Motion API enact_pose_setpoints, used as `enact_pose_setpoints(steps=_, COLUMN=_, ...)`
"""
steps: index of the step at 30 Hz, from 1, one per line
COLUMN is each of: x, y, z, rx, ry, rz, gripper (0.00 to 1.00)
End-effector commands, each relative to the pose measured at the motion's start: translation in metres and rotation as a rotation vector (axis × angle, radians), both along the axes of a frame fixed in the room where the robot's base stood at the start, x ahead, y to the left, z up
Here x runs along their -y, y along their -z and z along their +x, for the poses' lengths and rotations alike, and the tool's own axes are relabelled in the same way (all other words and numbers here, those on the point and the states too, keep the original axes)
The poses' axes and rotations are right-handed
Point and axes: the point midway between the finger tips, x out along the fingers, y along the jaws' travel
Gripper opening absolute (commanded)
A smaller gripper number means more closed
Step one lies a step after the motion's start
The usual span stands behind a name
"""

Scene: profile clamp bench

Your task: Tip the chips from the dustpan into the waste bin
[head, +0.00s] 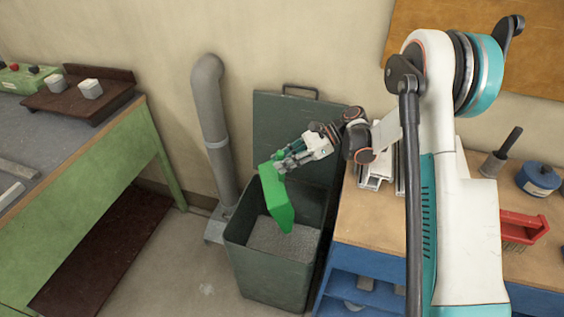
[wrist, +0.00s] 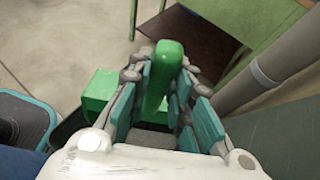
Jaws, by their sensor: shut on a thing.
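The green dustpan (head: 274,194) is held over the open waste bin (head: 238,253), tilted steeply with its pan end pointing down into the bin. My gripper (head: 280,165) is shut on the dustpan's handle. In the wrist view the green handle (wrist: 157,75) stands between the teal finger pads of my gripper (wrist: 160,95), and part of the pan (wrist: 98,92) shows behind to the left. Grey chips (head: 270,238) lie inside the bin below the pan. Whether any chips are still on the pan is hidden from both views.
The bin's lid (head: 290,125) stands open at the back. A grey pipe (head: 213,130) rises to the left of the bin. A green bench (head: 110,160) stands at the left, with clear floor between.

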Motion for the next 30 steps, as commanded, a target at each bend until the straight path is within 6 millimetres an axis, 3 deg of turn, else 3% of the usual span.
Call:
enact_pose_setpoints(steps=5, x=0.000, y=-0.002, z=0.000, rx=0.000, ry=0.000, rz=0.001, gripper=0.00)
enact_pose_setpoints(steps=11, x=0.000, y=-0.026, z=0.000, rx=0.000, ry=0.000, rz=0.000, gripper=0.00)
enact_pose_setpoints(steps=18, x=0.000, y=0.001, z=0.000, rx=0.000, ry=0.000, rz=0.000, gripper=0.00)
enact_pose_setpoints(steps=24, x=0.000, y=-0.026, z=0.000, rx=0.000, ry=0.000, rz=0.000, gripper=0.00)
enact_pose_setpoints(steps=30, x=0.000, y=-0.003, z=0.000, rx=0.000, ry=0.000, rz=0.000, gripper=0.00)
